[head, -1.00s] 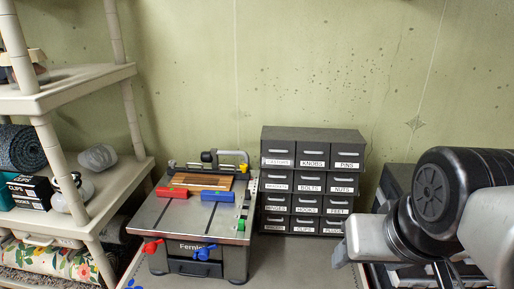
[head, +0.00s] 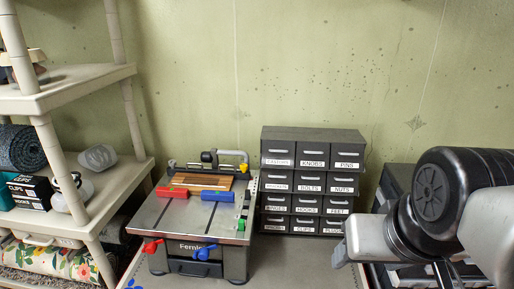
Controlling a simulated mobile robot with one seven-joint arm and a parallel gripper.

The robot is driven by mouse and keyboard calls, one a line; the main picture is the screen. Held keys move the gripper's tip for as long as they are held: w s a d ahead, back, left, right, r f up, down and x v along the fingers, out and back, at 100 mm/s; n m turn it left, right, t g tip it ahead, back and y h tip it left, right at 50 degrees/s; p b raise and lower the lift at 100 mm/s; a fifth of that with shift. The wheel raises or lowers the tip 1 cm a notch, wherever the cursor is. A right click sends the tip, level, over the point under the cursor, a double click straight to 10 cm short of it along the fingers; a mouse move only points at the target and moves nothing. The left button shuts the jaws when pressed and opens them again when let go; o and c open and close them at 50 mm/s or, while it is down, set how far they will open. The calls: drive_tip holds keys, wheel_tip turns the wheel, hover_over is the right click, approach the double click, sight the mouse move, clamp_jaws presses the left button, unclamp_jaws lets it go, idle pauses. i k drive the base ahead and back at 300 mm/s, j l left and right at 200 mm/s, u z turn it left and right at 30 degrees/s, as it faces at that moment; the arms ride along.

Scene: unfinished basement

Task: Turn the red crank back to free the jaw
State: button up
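The red crank (head: 151,246) sticks out at the front left of a grey bench machine (head: 177,227). A blue crank (head: 205,252) is to its right on the same front face. On the machine's top are a red jaw (head: 172,192) and a blue block (head: 215,197), with a brown wooden board (head: 205,182) behind and between them. My arm is at the right of the head view, well apart from the machine. My gripper's fingertips cannot be made out, so whether it is open or shut does not show.
A labelled drawer cabinet (head: 312,182) stands right of the machine. A cream shelf unit (head: 88,80) with boxes and rolls is on the left. Bare tabletop (head: 300,268) lies in front of the cabinet, between the machine and my arm.

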sight(151, 248)
drive_tip(key=u, duration=1.55)
drive_tip(key=i+j+u, duration=0.2)
drive_tip(key=i+j, duration=0.2)
drive_tip(key=j, duration=0.2)
